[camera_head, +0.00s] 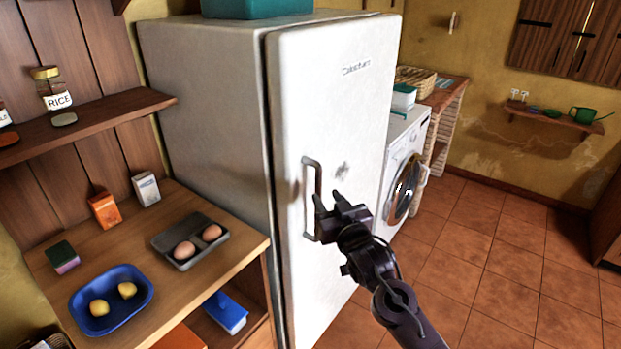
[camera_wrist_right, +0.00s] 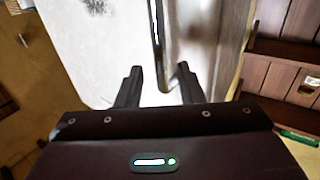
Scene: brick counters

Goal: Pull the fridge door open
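The white fridge (camera_head: 205,85) stands left of centre in the head view. Its door (camera_head: 335,110) looks shut, with a thin dark seam along its left edge. A vertical bar handle (camera_head: 309,200) is on the left part of the door. My right gripper (camera_head: 331,205) is at the lower half of the handle, with its fingers spread. In the right wrist view the handle (camera_wrist_right: 158,45) lies ahead of the gap between the two open fingers (camera_wrist_right: 159,86); I cannot tell whether they touch it. My left gripper is not in view.
A wooden counter (camera_head: 215,262) left of the fridge carries an egg tray (camera_head: 172,240) and a blue tray (camera_head: 78,305). A washing machine (camera_head: 405,150) stands behind the fridge to the right. The tiled floor (camera_head: 500,260) at right is clear. A teal box (camera_head: 255,8) sits on the fridge.

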